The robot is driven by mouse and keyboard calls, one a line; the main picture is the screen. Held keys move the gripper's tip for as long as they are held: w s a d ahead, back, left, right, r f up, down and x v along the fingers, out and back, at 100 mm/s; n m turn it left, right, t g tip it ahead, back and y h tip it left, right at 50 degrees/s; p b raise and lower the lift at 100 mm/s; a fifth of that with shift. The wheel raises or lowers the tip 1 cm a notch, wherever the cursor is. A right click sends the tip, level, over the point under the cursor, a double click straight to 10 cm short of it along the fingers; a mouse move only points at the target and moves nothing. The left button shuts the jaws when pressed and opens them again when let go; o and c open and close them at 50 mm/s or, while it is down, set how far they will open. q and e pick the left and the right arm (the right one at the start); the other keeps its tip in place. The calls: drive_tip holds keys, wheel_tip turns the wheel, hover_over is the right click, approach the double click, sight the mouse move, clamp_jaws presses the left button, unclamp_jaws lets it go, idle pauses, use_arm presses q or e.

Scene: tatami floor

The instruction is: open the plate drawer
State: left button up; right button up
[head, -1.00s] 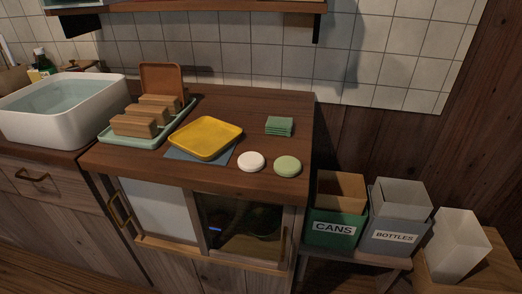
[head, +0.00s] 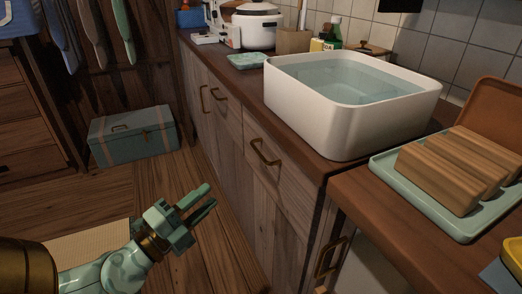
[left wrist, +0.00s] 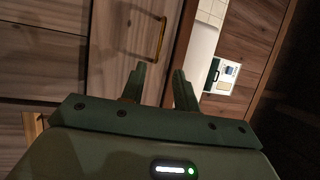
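A wooden drawer front (head: 280,173) with a brass bar handle (head: 264,152) is in the counter below the white basin, in the head view. It looks closed; I cannot tell whether it is the plate drawer. My left gripper (head: 210,196) is in front of the cabinet, to the left of and lower than this handle, apart from it. In the left wrist view my left gripper (left wrist: 159,78) has its two fingers apart with nothing between them. A brass handle (left wrist: 160,40) on a wooden front shows beyond the fingers there. My right gripper is not in view.
A white basin of water (head: 350,105) stands on the counter. A green tray (head: 460,220) with wooden blocks is at right. A blue-grey chest (head: 133,135) sits on the floor at back left. The floor before the cabinet looks clear.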

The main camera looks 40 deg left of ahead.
use_arm(q)
approach(257, 152)
drive_tip(key=w+p, duration=0.1)
drive_tip(key=w, duration=0.1)
drive_tip(key=w+p, duration=0.1)
drive_tip(key=w, duration=0.2)
drive_tip(key=w+r+p, duration=0.1)
drive_tip(key=w+p, duration=0.1)
drive_tip(key=shift+w+r, duration=0.1)
drive_tip(key=shift+w, duration=0.7)
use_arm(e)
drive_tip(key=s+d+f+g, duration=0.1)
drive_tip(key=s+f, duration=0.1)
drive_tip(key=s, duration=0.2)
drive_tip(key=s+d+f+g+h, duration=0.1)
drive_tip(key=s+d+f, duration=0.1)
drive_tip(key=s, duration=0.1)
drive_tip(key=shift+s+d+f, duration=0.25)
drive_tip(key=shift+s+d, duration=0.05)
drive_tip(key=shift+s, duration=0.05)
use_arm(q)
clamp_jaws()
